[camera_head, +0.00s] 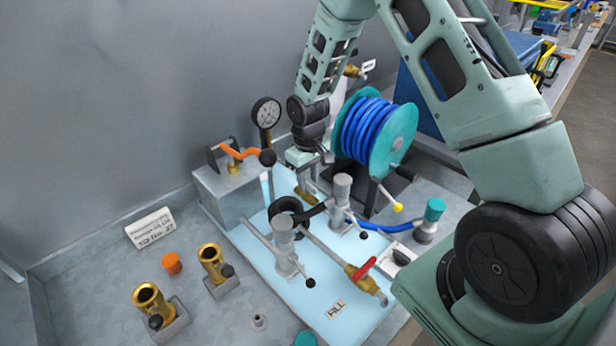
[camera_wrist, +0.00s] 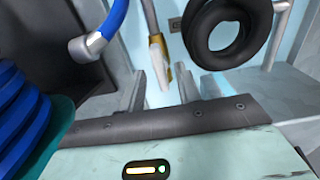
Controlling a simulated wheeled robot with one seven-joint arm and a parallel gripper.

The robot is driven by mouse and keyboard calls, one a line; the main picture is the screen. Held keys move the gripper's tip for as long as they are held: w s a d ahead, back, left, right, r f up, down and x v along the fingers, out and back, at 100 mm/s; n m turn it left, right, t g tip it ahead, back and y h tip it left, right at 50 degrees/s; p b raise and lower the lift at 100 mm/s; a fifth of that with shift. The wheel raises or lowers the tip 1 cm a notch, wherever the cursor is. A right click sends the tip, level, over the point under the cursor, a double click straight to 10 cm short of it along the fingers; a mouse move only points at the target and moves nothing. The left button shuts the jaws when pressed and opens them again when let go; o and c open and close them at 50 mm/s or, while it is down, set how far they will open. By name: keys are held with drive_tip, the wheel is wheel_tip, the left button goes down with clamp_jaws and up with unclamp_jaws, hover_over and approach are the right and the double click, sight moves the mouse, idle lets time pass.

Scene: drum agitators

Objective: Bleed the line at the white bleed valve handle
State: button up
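A pale, whitish lever on a brass fitting, apparently the white bleed valve handle (camera_wrist: 157,56), shows in the wrist view just beyond my fingertips, roughly between them. My gripper (camera_wrist: 160,86) is open, with one finger on each side and a clear gap. I see no contact with the lever, though the depth is hard to judge. In the head view my gripper (camera_head: 306,172) points down over the pale blue panel, left of the hose reel. A brass valve body (camera_head: 307,191) shows just below it; its handle is mostly hidden there.
A blue hose reel (camera_head: 372,130) stands close on the right. A black ring (camera_wrist: 228,32) lies beside the lever. A gauge (camera_head: 266,112), an orange lever (camera_head: 238,152), grey posts (camera_head: 284,240) and a red-handled valve (camera_head: 364,270) surround the gripper. Brass cups (camera_head: 150,302) stand front left.

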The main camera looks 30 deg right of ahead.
drive_tip(key=shift+f, duration=0.45)
drive_tip(key=shift+c, duration=0.3)
clamp_jaws()
